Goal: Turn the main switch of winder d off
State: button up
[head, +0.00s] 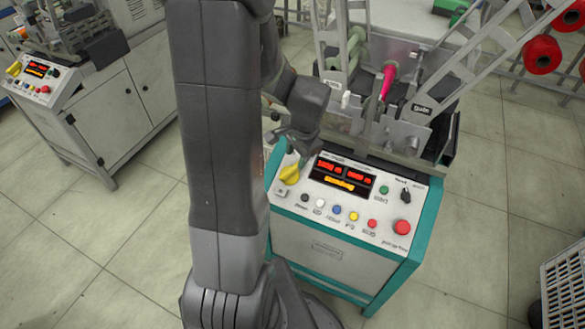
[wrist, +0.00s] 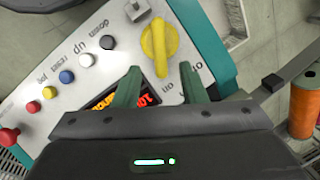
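The main switch is a yellow rotary knob (wrist: 159,45) on the sloping white control panel (wrist: 75,98) in the wrist view. Its narrow end points at the "on" label; another label sits right of it, partly legible. The knob also shows in the head view (head: 291,173) at the panel's left. My gripper (wrist: 160,69) is open, its two teal fingertips apart on either side of the knob's narrow end. Whether they touch it I cannot tell. The panel belongs to a teal-edged winder (head: 345,262) with a lit display (head: 340,177); no letter d is readable.
The panel carries several small buttons, a black selector (head: 405,195) and a red stop button (head: 401,227). A pink bobbin (head: 387,82) and metal arms stand above it. Another winder (head: 85,90) is at the left. A white crate (head: 563,285) stands lower right.

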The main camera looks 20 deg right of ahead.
aim_at(293, 167)
jog(key=b+x, duration=0.1)
jog(key=x, duration=0.5)
jog(key=shift+w+f, duration=0.1)
jog(key=shift+f, duration=0.25)
grip_shut()
